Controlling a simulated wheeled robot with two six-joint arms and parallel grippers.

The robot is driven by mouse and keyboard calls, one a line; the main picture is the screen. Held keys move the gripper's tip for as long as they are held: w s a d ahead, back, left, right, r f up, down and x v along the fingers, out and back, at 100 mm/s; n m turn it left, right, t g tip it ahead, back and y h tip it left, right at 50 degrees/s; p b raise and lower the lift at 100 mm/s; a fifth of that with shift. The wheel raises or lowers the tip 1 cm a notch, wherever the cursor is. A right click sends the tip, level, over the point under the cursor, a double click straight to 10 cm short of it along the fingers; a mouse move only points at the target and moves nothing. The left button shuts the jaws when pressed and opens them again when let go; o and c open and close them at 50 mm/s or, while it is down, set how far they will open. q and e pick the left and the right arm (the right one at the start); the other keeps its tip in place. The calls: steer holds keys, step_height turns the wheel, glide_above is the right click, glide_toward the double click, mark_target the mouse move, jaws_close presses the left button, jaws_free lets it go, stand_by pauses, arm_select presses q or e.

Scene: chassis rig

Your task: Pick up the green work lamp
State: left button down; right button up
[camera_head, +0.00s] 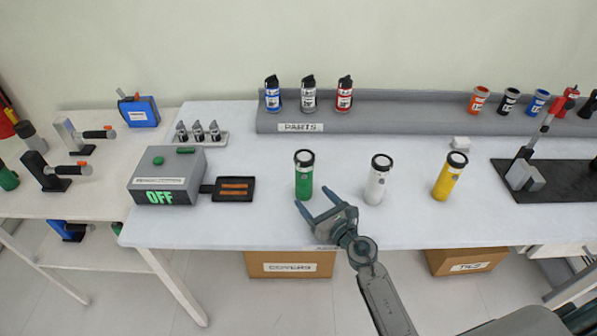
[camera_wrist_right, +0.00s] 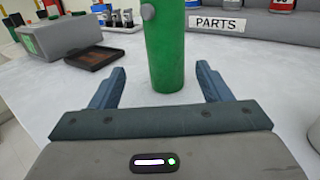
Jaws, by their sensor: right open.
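The green work lamp (camera_head: 304,178) stands upright on the white table, a green cylinder with a black and white top. In the right wrist view its green body (camera_wrist_right: 166,50) rises just ahead of and between the two fingers, with its top cut off by the frame. My right gripper (camera_head: 316,204) is open and empty at the table's front part, just in front of the lamp. The fingers (camera_wrist_right: 160,88) also show apart in the right wrist view. My left gripper is not in either view.
A white lamp (camera_head: 377,182) and a yellow lamp (camera_head: 449,178) stand upright to the right. A grey box reading OFF (camera_head: 168,172) and a black tray (camera_head: 216,190) lie to the left. A grey PARTS shelf (camera_head: 390,122) runs along the back.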

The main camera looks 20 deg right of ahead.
mark_target(306, 189)
steer(key=x, duration=0.3)
steer(key=shift+w+r, duration=0.1)
steer(key=shift+w, duration=0.15)
steer(key=shift+w+a, duration=0.15)
steer(key=shift+w, duration=0.2)
steer(key=w, duration=0.3)
steer(key=shift+w+p, duration=0.1)
steer(key=shift+p, duration=0.2)
steer(key=shift+x, duration=0.95)
steer(key=shift+w+a, duration=0.1)
steer(key=c, duration=1.1)
steer(key=shift+c, duration=0.8)
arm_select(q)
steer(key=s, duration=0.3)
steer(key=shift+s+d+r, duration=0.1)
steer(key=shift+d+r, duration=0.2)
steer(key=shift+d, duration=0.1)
